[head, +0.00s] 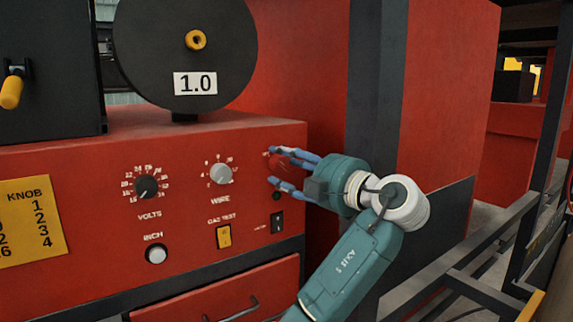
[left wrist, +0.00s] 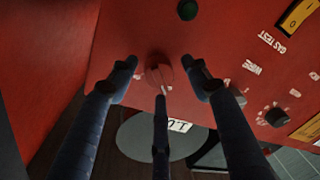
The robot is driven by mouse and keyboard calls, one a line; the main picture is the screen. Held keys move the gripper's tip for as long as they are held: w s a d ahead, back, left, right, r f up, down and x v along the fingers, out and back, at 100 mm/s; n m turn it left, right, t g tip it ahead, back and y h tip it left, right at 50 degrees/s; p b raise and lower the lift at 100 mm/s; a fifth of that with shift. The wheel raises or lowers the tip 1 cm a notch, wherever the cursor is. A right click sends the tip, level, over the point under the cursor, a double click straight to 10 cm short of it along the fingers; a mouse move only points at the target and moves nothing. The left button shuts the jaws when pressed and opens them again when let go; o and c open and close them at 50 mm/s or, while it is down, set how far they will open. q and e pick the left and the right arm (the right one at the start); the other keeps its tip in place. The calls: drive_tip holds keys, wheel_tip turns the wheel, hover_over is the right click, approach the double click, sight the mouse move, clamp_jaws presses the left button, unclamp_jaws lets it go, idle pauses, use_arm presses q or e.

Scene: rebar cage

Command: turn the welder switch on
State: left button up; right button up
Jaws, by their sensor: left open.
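The red welder's front panel (head: 90,180) fills the left of the head view. A red rotary switch (head: 280,164) sits near its right edge, partly covered by my fingers. In the left wrist view the switch (left wrist: 158,75) shows a pale pointer line. My left gripper (head: 274,167) is open, its blue fingers spread around the switch. In the left wrist view two fingers lie either side of the switch and a third comes from below, with gaps visible; I cannot tell whether any finger touches. My right gripper is not in view.
Left of the switch are the wire knob (head: 221,174) and the volts knob (head: 146,187). Below are a black rocker (head: 277,221), a yellow gas test switch (head: 224,236) and a white inch button (head: 156,254). A dark post (head: 376,90) stands close behind my wrist.

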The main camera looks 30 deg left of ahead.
use_arm(q)
drive_tip(key=c, duration=1.1)
